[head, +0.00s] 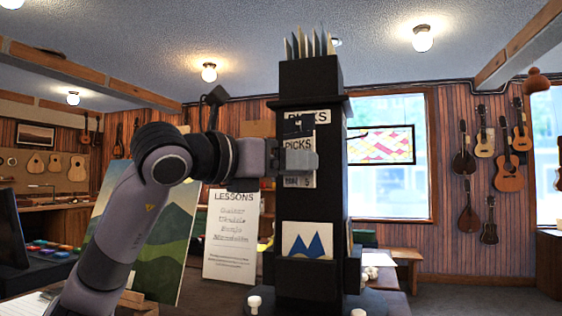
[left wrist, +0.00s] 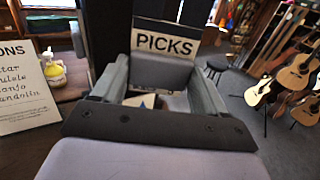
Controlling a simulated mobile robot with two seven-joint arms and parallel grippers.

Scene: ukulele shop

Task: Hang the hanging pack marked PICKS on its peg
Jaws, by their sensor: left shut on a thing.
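The hanging pack marked PICKS (head: 299,140) is a pale card with dark lettering. It is upright against the front of a black display stand (head: 311,213). A PICKS label (head: 322,117) is on the stand just above it. My left gripper (head: 299,157) is shut on the pack, reaching in from the left and covering its middle. In the left wrist view the pack's lettered top (left wrist: 165,42) shows beyond the two fingers (left wrist: 163,72). The peg is hidden or too small to make out, so I cannot tell if the pack is on it. My right gripper is not in view.
A partly covered label or card (head: 299,182) is below the gripper. A blue-and-white card (head: 307,240) sits low on the stand, and several thin cards (head: 308,44) stand on top. A LESSONS sign (head: 231,236) and a landscape painting (head: 166,255) are at left.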

